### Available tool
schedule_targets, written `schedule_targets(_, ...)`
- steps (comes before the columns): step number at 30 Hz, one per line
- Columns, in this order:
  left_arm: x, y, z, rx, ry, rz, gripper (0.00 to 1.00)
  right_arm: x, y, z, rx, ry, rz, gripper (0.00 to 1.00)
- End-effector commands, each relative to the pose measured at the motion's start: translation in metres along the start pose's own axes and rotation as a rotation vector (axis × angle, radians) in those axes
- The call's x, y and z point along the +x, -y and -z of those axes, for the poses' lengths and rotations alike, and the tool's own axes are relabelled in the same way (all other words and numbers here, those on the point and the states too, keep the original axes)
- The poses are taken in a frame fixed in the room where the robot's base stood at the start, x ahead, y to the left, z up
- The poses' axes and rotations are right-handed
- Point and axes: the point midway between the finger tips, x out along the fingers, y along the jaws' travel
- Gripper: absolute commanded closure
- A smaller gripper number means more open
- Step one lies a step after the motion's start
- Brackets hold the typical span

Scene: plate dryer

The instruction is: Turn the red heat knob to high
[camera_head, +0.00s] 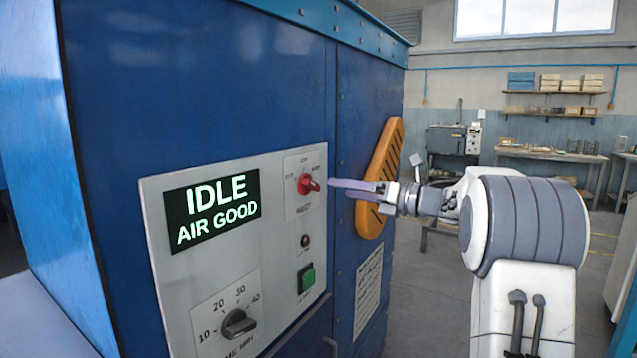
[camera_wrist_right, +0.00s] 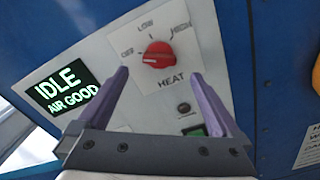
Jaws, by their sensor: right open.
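The red heat knob (camera_head: 308,184) sits on the upper right of the grey control panel (camera_head: 160,232) of a blue dryer cabinet. In the right wrist view the knob (camera_wrist_right: 157,54) has OFF, LOW and HIGH marks around it and the word HEAT below. Its exact setting is hard to tell. My right gripper (camera_head: 335,190) comes in from the right, with its fingertips just short of the knob. In the right wrist view the two purple fingers (camera_wrist_right: 158,78) are spread apart and empty, with the knob ahead between them. My left gripper is not in view.
The display (camera_head: 212,209) reads IDLE, AIR GOOD. A black time knob (camera_head: 238,323) and a green button (camera_head: 306,278) are lower on the panel. An orange slotted handle (camera_head: 382,180) stands out from the cabinet behind my right gripper. Workbenches and shelves are far back.

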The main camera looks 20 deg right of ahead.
Motion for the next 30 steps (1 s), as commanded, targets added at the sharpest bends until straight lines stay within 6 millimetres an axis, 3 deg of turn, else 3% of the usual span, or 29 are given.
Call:
schedule_targets(6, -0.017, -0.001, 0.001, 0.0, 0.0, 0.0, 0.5, 0.045, -0.003, -0.003, 0.003, -0.001, -0.003, 0.0)
schedule_targets(12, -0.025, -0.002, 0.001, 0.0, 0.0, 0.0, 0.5, 0.073, -0.002, -0.002, 0.004, 0.001, -0.002, 0.0)
schedule_targets(25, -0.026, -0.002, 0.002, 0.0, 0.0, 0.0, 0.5, 0.083, -0.001, -0.001, 0.003, 0.003, 0.001, 0.0)
schedule_targets(30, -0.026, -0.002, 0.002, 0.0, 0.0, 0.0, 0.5, 0.082, 0.0, -0.001, 0.003, 0.003, 0.001, 0.65)
